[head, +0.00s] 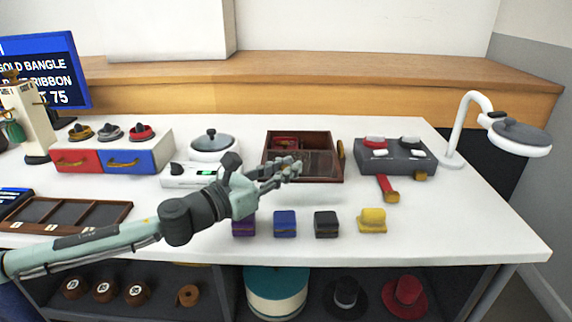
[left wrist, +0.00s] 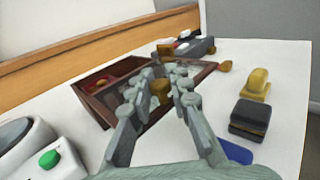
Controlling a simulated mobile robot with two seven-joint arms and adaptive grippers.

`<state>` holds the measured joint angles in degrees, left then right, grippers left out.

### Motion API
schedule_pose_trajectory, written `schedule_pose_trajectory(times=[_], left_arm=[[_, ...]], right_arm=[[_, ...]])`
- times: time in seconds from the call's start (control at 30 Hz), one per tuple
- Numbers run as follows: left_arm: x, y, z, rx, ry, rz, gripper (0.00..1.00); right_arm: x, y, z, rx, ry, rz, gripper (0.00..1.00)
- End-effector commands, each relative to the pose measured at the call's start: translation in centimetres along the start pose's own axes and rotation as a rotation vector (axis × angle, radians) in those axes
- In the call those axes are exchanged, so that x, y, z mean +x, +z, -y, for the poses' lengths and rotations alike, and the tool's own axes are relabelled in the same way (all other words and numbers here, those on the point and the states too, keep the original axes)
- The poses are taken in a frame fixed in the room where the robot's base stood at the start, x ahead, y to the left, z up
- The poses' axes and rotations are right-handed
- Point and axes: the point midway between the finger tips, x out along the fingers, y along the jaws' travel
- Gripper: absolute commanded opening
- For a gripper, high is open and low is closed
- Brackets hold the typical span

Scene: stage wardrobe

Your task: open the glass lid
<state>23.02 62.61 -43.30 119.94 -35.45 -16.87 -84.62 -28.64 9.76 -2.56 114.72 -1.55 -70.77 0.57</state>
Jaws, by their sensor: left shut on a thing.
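A dark wooden box (head: 267,150) stands in the middle of the white table; it also shows in the left wrist view (left wrist: 97,104). A framed glass lid (head: 321,163) lies over its front part. The back left part shows a reddish inside. My left gripper (head: 290,168) is at the front left of the box. In the left wrist view its fingers (left wrist: 162,88) are closed around a brass-coloured knob (left wrist: 160,92) by the lid. The fingers hide part of the lid and the box's front edge. My right gripper is not in view.
Several coloured blocks (head: 285,223) line the front. A white lamp (head: 521,137) is at the right.

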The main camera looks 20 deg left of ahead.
Motion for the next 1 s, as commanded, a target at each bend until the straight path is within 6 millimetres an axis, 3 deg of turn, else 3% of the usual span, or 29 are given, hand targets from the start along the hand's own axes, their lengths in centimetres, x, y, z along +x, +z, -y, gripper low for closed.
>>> schedule_pose_trajectory(times=[0.13,0.17,0.3,0.67,1.0], left_arm=[[0.0,0.1,-0.1,0.001,0.001,0.001,0.00],[0.0,0.1,-0.1,0.001,0.001,0.001,0.21],[0.0,0.1,-0.1,0.000,0.001,0.001,0.39],[-0.2,0.0,-0.1,0.000,0.001,0.000,0.39],[-3.9,-0.3,-0.1,-0.001,0.003,-0.004,0.39]], right_arm=[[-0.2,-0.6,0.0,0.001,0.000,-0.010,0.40],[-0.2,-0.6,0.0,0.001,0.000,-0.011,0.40],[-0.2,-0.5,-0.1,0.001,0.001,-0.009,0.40],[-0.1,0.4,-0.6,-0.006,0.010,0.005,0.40],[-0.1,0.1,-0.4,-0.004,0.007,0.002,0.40]])
